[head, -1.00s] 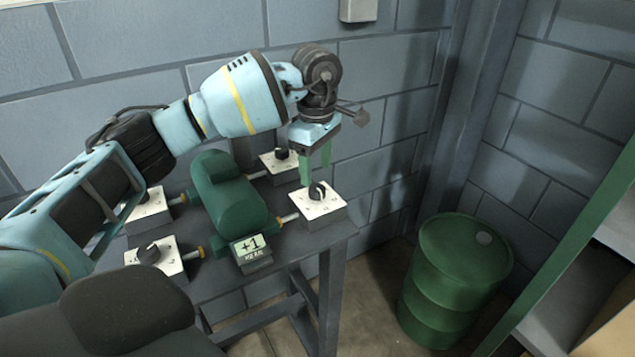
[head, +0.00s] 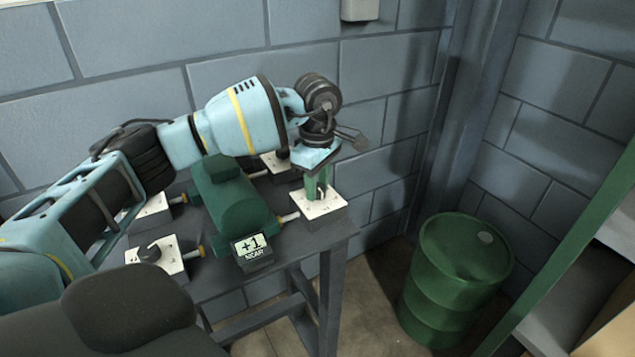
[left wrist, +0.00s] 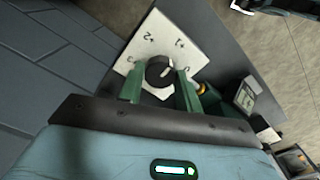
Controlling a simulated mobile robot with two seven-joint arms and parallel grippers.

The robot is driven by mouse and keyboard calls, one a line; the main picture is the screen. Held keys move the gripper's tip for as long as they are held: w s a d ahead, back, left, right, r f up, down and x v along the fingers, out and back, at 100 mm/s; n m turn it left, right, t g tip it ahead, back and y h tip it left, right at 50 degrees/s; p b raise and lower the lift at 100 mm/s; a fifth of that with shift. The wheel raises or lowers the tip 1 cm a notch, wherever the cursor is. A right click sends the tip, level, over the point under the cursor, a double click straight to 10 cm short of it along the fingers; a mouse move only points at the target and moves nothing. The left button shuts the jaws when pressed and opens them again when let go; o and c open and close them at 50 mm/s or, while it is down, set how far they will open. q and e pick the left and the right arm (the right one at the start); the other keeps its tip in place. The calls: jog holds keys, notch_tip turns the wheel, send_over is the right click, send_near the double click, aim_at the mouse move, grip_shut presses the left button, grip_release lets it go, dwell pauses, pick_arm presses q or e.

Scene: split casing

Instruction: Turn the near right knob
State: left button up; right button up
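The near right knob is a black dial on a white marked plate (head: 320,206) at the table's right front corner. My left gripper (head: 318,186) points down over it, its green fingers on either side of the knob. In the left wrist view the black knob (left wrist: 160,71) with a pale pointer line sits between the two green fingertips (left wrist: 160,88). The fingers are apart, and I see no clear grip on the knob. The plate (left wrist: 150,42) carries numbers such as +1 and +2. A small display (head: 252,248) reads "+1". My right gripper is not seen.
A green casing (head: 236,203) lies left of the knob, joined to several knob boxes by short shafts. Another knob box (head: 160,256) stands at the front left. A green barrel (head: 458,265) stands on the floor to the right. A brick wall rises behind the table.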

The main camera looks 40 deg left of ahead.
pick_arm(q)
jog(key=shift+c, duration=0.8)
